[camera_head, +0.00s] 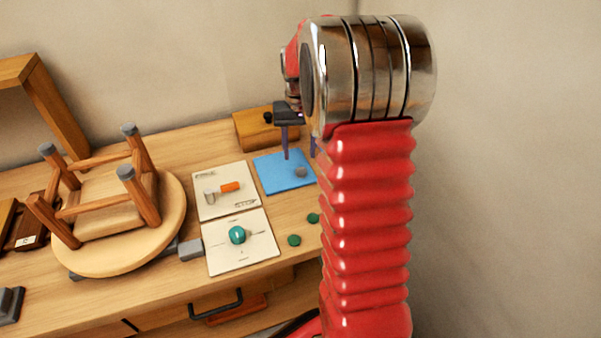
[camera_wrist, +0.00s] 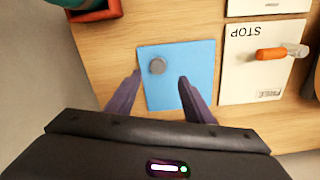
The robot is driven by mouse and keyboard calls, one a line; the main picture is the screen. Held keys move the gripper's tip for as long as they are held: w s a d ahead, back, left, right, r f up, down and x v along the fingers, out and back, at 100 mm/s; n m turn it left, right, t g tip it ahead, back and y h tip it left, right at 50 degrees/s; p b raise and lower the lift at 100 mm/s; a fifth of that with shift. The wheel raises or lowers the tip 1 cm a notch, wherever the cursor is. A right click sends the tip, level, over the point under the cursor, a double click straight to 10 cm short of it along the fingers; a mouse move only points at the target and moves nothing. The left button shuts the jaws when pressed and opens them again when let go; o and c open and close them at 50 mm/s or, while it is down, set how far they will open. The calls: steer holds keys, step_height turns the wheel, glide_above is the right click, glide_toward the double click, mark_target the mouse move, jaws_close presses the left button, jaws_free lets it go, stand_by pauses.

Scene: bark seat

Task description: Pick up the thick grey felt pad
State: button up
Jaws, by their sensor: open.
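A small round grey pad (camera_head: 301,172) lies on a blue mat (camera_head: 270,178) at the back right of the bench. In the wrist view the grey pad (camera_wrist: 157,66) sits near the upper left of the blue mat (camera_wrist: 200,58). My gripper (camera_head: 300,157) is over the mat with its purple fingers pointing down. In the wrist view my gripper (camera_wrist: 159,78) is open and empty, its fingertips on either side of the pad's line. The gap in height between fingertips and pad is hard to tell.
An upturned wooden stool (camera_head: 115,225) with grey caps on several legs stands at left. Green discs (camera_head: 294,240) lie in front. A wooden box (camera_head: 252,128) stands behind.

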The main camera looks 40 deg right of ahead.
mark_target(301, 170)
steer(key=shift+f, duration=0.55)
steer(key=shift+s+d+f, duration=0.1)
steer(key=shift+s+f, duration=0.05)
steer(key=shift+f, duration=1.15)
steer(key=shift+s+f, duration=0.1)
steer(key=shift+f, duration=1.15)
steer(key=shift+c, duration=0.5)
steer(key=c, duration=1)
step_height(301, 170, up, 10)
